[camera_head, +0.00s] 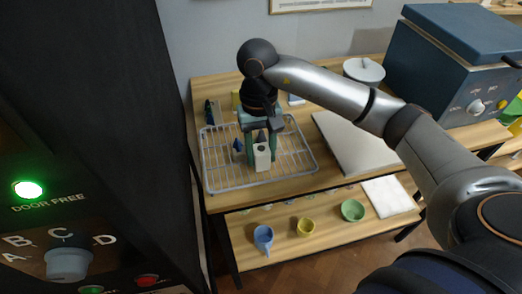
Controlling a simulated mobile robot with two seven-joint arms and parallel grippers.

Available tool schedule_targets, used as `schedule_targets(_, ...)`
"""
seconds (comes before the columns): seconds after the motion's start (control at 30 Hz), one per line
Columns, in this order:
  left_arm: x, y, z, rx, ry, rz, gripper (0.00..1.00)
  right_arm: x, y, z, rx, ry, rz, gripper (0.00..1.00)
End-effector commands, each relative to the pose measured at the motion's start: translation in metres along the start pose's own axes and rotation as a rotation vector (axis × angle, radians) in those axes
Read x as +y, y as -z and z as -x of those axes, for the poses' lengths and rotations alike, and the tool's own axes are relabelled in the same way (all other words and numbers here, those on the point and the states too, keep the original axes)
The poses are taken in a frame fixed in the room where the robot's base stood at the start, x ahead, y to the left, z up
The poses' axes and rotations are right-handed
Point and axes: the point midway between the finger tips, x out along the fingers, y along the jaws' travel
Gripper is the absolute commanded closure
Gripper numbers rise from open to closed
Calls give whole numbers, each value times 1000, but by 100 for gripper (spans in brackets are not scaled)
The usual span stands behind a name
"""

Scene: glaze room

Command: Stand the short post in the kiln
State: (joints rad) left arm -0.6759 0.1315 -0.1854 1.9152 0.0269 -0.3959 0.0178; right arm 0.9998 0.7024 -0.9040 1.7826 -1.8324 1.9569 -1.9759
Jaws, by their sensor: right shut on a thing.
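A short white post (262,158) stands upright between the green fingers of my right gripper (262,161), which is shut on it. The post is over the wire rack (215,180) on the wooden table; I cannot tell whether its foot touches the rack. A small grey piece with a dark blue tip (238,150) is just left of the gripper. I cannot tell which unit is the kiln: a blue-grey box with a lid and knob (450,65) stands at the back right, and a dark cabinet (90,90) fills the left. My left gripper is out of view.
A pale flat board (355,145) lies right of the rack, with a white round lidded pot (363,70) behind it. The lower shelf holds blue (263,236), yellow (305,227) and green (352,210) vessels. The cabinet's green light (28,189) reads "DOOR FREE".

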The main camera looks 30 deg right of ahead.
Motion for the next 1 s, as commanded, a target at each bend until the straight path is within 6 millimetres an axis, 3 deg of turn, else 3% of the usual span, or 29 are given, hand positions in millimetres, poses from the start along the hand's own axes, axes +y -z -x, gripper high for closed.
schedule_targets(0.4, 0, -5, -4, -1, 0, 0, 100, -1, 1, -7, 2, 2, 0, 100)
schedule_targets(0.43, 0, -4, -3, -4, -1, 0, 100, -1, 1, -5, 1, 2, 0, 52)
schedule_targets(0.67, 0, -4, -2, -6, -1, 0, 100, 0, 1, -5, 1, 1, 0, 26)
schedule_targets(1.0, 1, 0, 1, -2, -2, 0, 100, 0, 0, -1, 0, 1, 0, 26)
